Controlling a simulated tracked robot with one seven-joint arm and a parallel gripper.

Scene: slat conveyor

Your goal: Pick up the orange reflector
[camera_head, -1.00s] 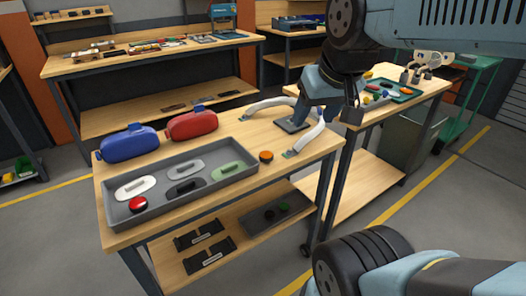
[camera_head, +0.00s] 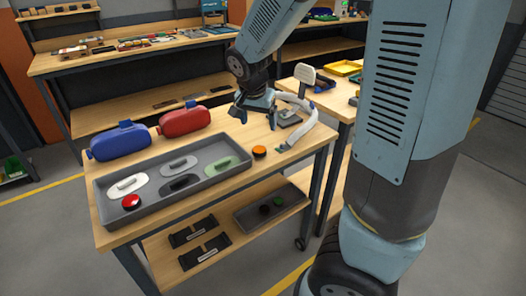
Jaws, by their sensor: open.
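The orange reflector (camera_head: 259,151) is a small round orange disc with a dark rim. It lies on the wooden table top (camera_head: 232,129), just beyond the right end of the grey tray. My gripper (camera_head: 256,118) hangs over the table behind the reflector, fingers pointing down and apart. It holds nothing that I can see and is clear of the reflector. The exact height of the fingertips above the table is hard to tell.
The grey tray (camera_head: 107,222) holds a red round piece (camera_head: 131,202) and several oval pieces. Blue (camera_head: 118,142) and red (camera_head: 184,120) pouches stand behind it. A curved white-grey part (camera_head: 303,131) lies right of my gripper. A lower shelf holds dark parts.

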